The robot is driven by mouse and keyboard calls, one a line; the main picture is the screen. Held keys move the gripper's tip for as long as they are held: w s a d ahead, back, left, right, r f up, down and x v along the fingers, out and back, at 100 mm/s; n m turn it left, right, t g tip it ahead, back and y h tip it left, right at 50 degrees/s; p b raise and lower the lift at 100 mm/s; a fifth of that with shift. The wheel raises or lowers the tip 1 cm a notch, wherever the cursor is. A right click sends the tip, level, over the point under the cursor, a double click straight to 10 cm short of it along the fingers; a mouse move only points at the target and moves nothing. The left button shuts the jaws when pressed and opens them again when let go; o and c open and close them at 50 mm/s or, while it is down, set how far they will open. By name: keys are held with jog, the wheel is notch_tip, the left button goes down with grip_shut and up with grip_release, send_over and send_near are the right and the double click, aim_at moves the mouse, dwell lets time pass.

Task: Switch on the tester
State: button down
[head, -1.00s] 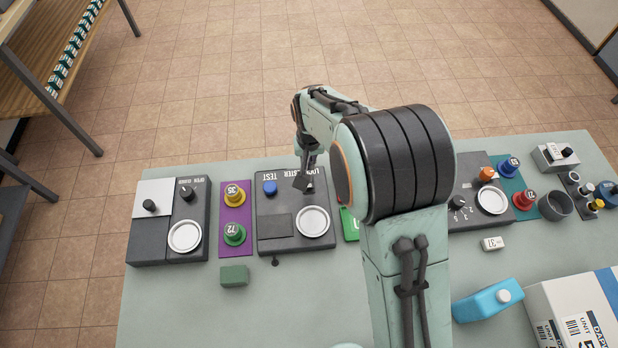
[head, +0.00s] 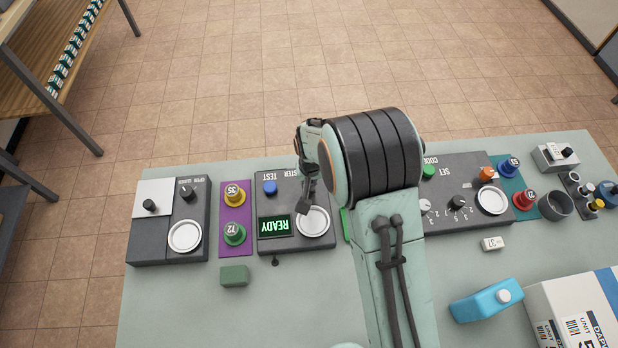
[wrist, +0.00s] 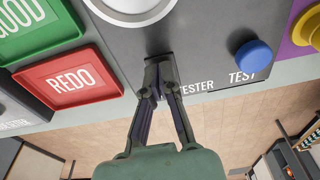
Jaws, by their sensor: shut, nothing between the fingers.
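The tester (head: 264,205) is a dark grey box on the table, left of my arm in the head view. Its display (head: 275,226) is lit and reads READY in green letters, upside down from here. It has a blue TEST button (head: 270,187) and a round white plate (head: 313,221). The wrist view shows the blue button (wrist: 253,57) at right and part of the plate at top. My gripper (head: 303,208) is shut and empty. In the wrist view its fingertips (wrist: 158,62) are over the tester's panel, beside the TESTER lettering. They hide whatever lies under them.
Green GOOD (wrist: 36,25) and red REDO (wrist: 72,81) trays adjoin the tester. A purple panel (head: 236,205) with yellow and green knobs stands to its left, a green block (head: 234,276) in front.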

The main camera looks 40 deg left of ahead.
jog(key=shift+a, duration=0.1)
jog(key=shift+w+a+r, duration=0.35)
jog(key=shift+w+a, duration=0.1)
jog(key=shift+w, duration=0.05)
dwell(0.3)
jog(key=shift+r, duration=0.3)
notch_tip(320, 180, up, 4)
jog(key=shift+s+d+r, duration=0.1)
jog(key=shift+r, duration=0.15)
jog(key=s+d+r, duration=0.3)
jog(key=r, duration=0.4)
jog(key=shift+r, duration=0.4)
